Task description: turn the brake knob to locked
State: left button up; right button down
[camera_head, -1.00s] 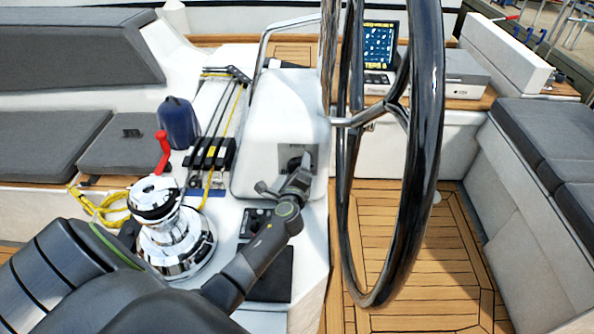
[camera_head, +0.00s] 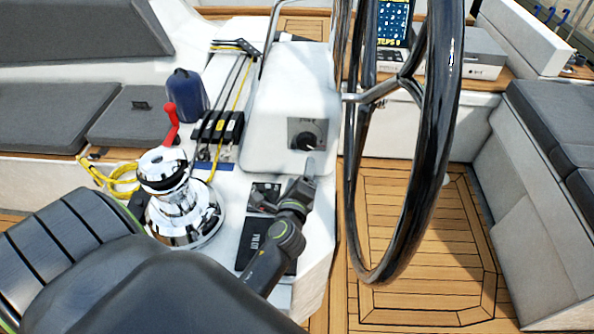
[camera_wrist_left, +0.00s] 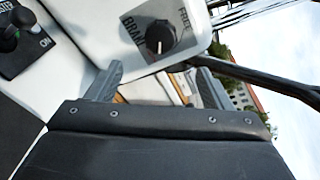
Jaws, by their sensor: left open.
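The brake knob (camera_head: 306,141) is a round black knob on a grey plate, on the front of the white wheel pedestal (camera_head: 285,100). In the left wrist view the knob (camera_wrist_left: 159,37) shows close up, with plate lettering that seems to read BRAKE and FREE; I cannot tell for sure which setting it points to. My left gripper (camera_head: 287,184) is open and empty, below and apart from the knob. In the left wrist view its two fingers (camera_wrist_left: 157,84) stand wide apart, with the knob beyond them.
The large black steering wheel (camera_head: 438,130) stands close on the right. A chrome winch (camera_head: 183,205) with a red handle (camera_head: 171,124) is to the left. A black panel marked PILOT (camera_head: 252,240) lies under my gripper. Yellow rope (camera_head: 112,180) lies beside the winch.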

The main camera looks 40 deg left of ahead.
pick_arm(q)
jog(key=shift+v, duration=2.1)
